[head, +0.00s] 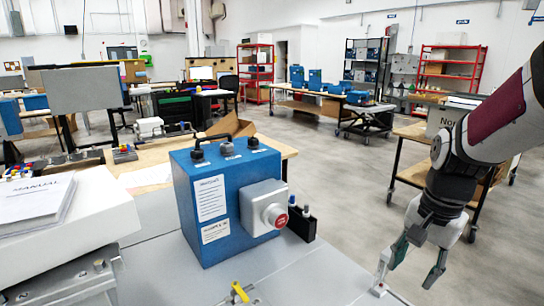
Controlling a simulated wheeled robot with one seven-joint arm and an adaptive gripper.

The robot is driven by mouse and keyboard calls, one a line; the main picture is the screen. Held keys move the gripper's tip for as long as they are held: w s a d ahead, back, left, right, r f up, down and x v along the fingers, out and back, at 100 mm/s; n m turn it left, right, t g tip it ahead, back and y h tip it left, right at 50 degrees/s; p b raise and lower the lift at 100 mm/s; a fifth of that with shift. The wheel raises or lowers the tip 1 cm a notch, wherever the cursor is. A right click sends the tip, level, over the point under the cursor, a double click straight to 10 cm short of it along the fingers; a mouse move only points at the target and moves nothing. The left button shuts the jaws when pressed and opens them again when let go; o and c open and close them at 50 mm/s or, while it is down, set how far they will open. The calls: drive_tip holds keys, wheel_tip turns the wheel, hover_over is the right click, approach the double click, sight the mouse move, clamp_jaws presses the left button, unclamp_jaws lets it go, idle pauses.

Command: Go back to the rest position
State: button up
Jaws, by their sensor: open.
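My gripper (406,278) hangs from my arm at the right of the head view, pointing down. Its two fingers are spread apart, with nothing visible between them. It is to the right of the blue analyser box (228,205) and clear of it, near the right edge of the grey worktop (318,277). The box stands upright, with a grey side housing that carries a red round button (275,216). A small pale piece shows at the left fingertip; I cannot tell whether it belongs to the finger or the worktop.
A yellow-handled item (240,292) lies at the worktop's front. A manual (38,200) rests on a white case at the left. A wheeled table (408,176) stands behind my arm. Open grey floor (345,190) lies between the worktop and the far benches.

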drive_tip(key=s+a+r+n+t, duration=0.1)
drive_tip(key=s+a+r+n, duration=0.2)
drive_tip(key=s, duration=0.2)
drive_tip(key=s+a+r+n+t, duration=0.1)
drive_tip(key=s+a+r+n, duration=0.2)
drive_tip(key=s, duration=0.3)
drive_tip(key=s+a+r+n+t+p, duration=0.1)
drive_tip(key=s+a+r+n, duration=0.2)
drive_tip(key=s+n, duration=0.2)
drive_tip(key=shift+s+r, duration=0.15)
drive_tip(key=shift+s, duration=0.25)
